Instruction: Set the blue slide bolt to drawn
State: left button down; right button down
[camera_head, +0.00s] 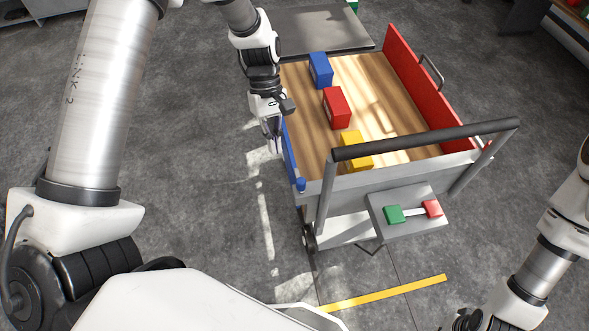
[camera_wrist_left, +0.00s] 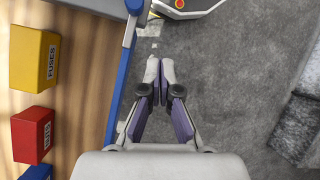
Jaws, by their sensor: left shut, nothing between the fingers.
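The blue slide bolt appears as a small blue knob (camera_head: 301,184) at the near left corner of the cart, by the end of the blue side panel (camera_head: 289,155). In the left wrist view the knob (camera_wrist_left: 134,7) shows at the top edge, partly cut off. Whether the bolt is drawn or shut is too small to tell. My left gripper (camera_head: 277,147) is shut and empty, just outside the blue panel and farther along it than the knob. In the left wrist view its fingertips (camera_wrist_left: 160,73) are together over the floor, right of the panel.
On the wooden cart bed (camera_head: 376,108) stand a blue box (camera_head: 320,70), a red box (camera_head: 337,107) and a yellow box (camera_head: 356,150). A red panel (camera_head: 413,85) bounds the right side. A black handle bar (camera_head: 425,139) crosses the near end. Floor left of the cart is clear.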

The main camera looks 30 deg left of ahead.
pick_arm(q)
jog(key=shift+t, duration=0.8)
jog(key=w+r, duration=0.2)
jog(key=r, duration=0.1)
jog(key=w+r, duration=0.1)
jog(key=shift+w+a+r, duration=0.25)
jog(key=shift+r, duration=0.05)
jog(key=s+d+f, duration=0.4)
jog(key=d+f, duration=0.2)
jog(key=f, duration=0.3)
jog(key=shift+s+f, duration=0.2)
jog(key=shift+s, duration=0.2)
